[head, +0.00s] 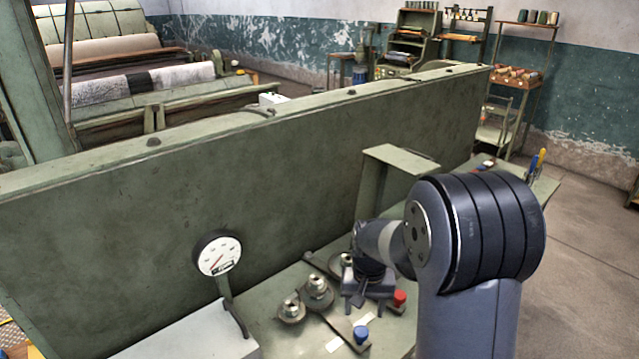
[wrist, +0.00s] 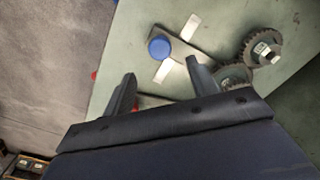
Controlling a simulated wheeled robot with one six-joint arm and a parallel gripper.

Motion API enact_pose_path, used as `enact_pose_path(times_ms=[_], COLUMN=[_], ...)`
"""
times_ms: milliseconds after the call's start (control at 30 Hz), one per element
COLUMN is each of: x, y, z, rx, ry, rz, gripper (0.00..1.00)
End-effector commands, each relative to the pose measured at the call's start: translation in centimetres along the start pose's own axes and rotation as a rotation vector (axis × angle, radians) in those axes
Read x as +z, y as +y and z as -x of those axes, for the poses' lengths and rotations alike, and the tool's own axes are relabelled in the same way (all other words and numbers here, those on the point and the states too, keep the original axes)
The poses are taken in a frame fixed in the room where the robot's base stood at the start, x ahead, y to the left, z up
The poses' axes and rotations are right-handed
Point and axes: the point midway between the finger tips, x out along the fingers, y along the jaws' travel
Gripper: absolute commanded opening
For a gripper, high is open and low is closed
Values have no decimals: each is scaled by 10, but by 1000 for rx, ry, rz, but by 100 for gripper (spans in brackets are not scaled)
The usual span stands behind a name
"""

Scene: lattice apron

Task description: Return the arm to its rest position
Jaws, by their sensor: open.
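My gripper (head: 362,300) hangs over the green bench top (head: 275,315) in the head view, in front of the tall green panel. In the wrist view my gripper (wrist: 163,90) has its two dark fingers spread apart with nothing held between them. Beyond the fingers lies a blue knob (wrist: 160,47) on a dark lever plate; the knob also shows in the head view (head: 361,334). A red knob (head: 399,297) sits just right of my gripper and is mostly hidden behind a finger in the wrist view.
Gears with metal hubs (head: 317,289) stand left of my gripper. A dial gauge (head: 217,254) on a stalk stands farther left. The tall green panel (head: 130,220) closes off the back, and a green bracket (head: 401,160) rises behind my arm. Open floor (head: 590,260) lies at right.

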Motion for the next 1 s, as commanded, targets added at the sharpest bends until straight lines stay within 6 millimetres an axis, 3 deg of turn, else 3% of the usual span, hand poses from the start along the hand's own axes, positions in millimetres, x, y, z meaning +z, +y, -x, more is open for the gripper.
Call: enact_pose_path(times_ms=[200, 500, 700, 1000], x=[1, 1, -11, -13], y=[0, 0, 12, 14], z=[-41, -83, -81, -82], rx=[1, 1, 0, 0], ry=[-6, -3, 0, 0], rz=[0, 0, -2, 0], gripper=[56, 56, 56, 56])
